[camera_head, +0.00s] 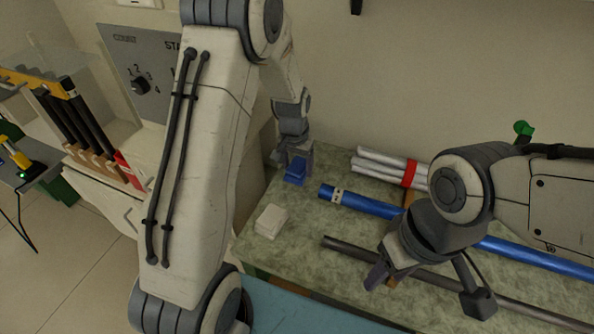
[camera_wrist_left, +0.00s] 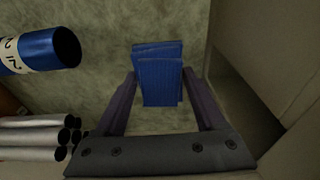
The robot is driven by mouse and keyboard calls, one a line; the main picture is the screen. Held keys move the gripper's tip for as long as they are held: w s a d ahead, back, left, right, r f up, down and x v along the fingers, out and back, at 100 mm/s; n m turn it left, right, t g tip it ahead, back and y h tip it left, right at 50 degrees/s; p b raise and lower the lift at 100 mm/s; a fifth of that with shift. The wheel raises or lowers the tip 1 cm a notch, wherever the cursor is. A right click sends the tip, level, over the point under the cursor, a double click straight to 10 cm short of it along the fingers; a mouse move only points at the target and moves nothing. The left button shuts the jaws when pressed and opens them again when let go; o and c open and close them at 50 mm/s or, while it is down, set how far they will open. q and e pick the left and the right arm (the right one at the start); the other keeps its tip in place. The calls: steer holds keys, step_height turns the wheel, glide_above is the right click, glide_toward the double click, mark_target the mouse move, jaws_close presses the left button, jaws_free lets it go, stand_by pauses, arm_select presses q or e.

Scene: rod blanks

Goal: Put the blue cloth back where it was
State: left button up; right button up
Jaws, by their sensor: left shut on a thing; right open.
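The blue cloth (camera_head: 295,173) is a small folded block near the back left of the green table top. My left gripper (camera_head: 292,160) is above it, pointing down, and is shut on it. In the left wrist view the blue cloth (camera_wrist_left: 160,80) sits between the two fingers of my left gripper (camera_wrist_left: 165,100). I cannot tell whether the cloth touches the table. My right gripper (camera_head: 425,290) is open and empty over the front of the table, near a dark rod.
A blue rod (camera_head: 360,204) with a white label, a dark grey rod (camera_head: 360,249) and silver rods with a red band (camera_head: 410,172) lie on the table (camera_head: 335,270). A white block (camera_head: 271,221) stands at its left edge. A machine panel (camera_head: 150,70) is at left.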

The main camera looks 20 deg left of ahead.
mark_target(295, 170)
arm_select(q)
steer(key=shift+f, duration=1)
steer(key=shift+f, duration=0.15)
steer(key=o, duration=1.3)
steer(key=r, duration=0.4)
steer(key=s+r, duration=0.1)
steer(key=r, duration=0.6)
steer(key=shift+s+r, duration=0.15)
steer(key=shift+r, duration=0.2)
steer(key=s+d+r+m, duration=0.3)
steer(key=s+d+r, duration=0.2)
steer(key=s+d, duration=0.55)
steer(key=s+d+m, duration=0.1)
steer(key=s, duration=0.4)
steer(key=s+d+m+g, duration=0.1)
steer(key=s+d, duration=0.1)
steer(key=s, duration=0.4)
steer(key=s+d+m+h, duration=0.1)
steer(key=s+d, duration=0.1)
steer(key=s, duration=0.4)
steer(key=shift+r+m, duration=0.3)
steer(key=shift+m, duration=0.1)
